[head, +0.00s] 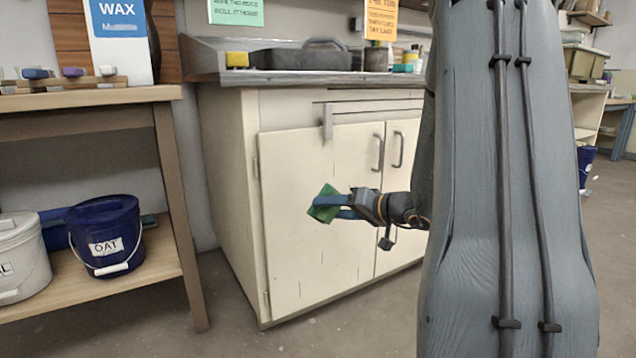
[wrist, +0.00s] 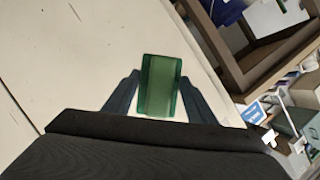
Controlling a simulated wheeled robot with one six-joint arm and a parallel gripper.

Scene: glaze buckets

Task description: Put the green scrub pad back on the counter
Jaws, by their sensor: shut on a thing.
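The green scrub pad (head: 323,204) is held in my gripper (head: 338,208), in front of the cabinet doors and well below the counter top. In the wrist view the pad (wrist: 159,86) sits between the two blue-grey fingers of my gripper (wrist: 160,98), which are shut on its sides. The counter (head: 300,79) is the dark top of the cream cabinet. A yellow sponge (head: 237,60) and a dark tray-like thing (head: 300,57) stand on it. My arm hides the counter's right part.
The cream cabinet (head: 300,235) has two doors with handles. At left, a wooden shelf (head: 95,97) carries a WAX box (head: 120,45); a blue OAT bucket (head: 106,235) and a white bucket (head: 20,258) stand on its lower board. Bare floor (head: 225,300) lies in front.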

